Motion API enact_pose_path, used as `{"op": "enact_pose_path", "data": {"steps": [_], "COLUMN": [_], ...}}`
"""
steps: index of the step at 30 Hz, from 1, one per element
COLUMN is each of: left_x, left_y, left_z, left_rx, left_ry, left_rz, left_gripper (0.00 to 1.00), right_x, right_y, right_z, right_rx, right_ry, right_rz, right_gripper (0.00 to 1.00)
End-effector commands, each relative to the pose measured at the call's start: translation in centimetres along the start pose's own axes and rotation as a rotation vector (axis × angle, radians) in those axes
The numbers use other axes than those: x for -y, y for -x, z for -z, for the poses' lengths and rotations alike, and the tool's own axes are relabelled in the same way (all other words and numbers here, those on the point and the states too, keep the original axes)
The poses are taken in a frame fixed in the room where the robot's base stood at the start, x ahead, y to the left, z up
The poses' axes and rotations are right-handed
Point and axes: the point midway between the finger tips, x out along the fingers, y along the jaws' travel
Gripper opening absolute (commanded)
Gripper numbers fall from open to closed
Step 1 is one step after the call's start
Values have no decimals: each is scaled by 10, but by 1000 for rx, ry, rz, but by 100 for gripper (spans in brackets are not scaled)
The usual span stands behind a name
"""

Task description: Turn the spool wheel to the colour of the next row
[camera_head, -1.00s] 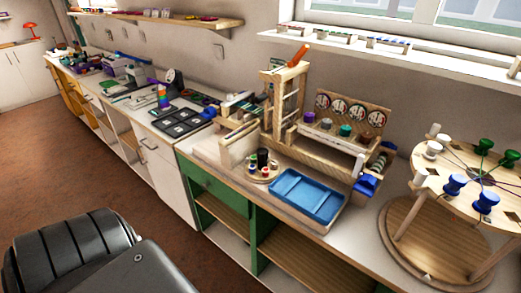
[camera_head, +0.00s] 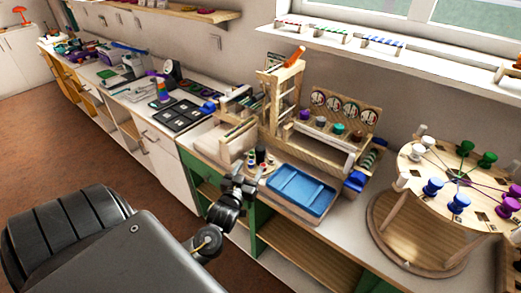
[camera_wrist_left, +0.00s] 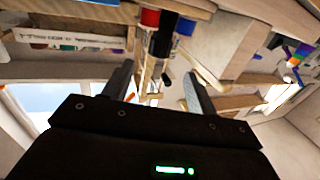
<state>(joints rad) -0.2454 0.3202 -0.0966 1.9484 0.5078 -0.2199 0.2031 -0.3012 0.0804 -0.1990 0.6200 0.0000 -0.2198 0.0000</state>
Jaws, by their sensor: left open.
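In the left wrist view my left gripper (camera_wrist_left: 158,80) is open. I cannot tell whether a finger touches a spool. My right gripper is not in view.
A round stand with coloured pegs (camera_head: 460,175) is at the right. A dark tray (camera_head: 178,115) lies to the left.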

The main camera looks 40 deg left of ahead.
Motion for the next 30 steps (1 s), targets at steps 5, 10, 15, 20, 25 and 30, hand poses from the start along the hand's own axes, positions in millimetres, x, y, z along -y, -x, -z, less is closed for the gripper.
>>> {"op": "enact_pose_path", "data": {"steps": [5, 10, 15, 20, 25, 30], "left_x": [0, 0, 0, 0, 0, 0], "left_y": [-5, -28, -61, -87, -103, -108], "left_z": [1, 3, 3, 2, 0, 0], "left_rx": [-4, -5, -2, -2, -1, 0], "left_ry": [0, -1, -3, -2, -1, -1], "left_rz": [1, 1, 1, 2, 1, 0], "left_gripper": [58, 58, 58, 58, 58, 58], "right_x": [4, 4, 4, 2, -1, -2], "right_y": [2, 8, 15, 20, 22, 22], "right_z": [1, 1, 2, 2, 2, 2], "right_rx": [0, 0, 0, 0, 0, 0], "right_ry": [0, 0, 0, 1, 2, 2], "right_rz": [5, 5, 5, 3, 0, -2], "right_gripper": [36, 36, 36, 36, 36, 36]}}
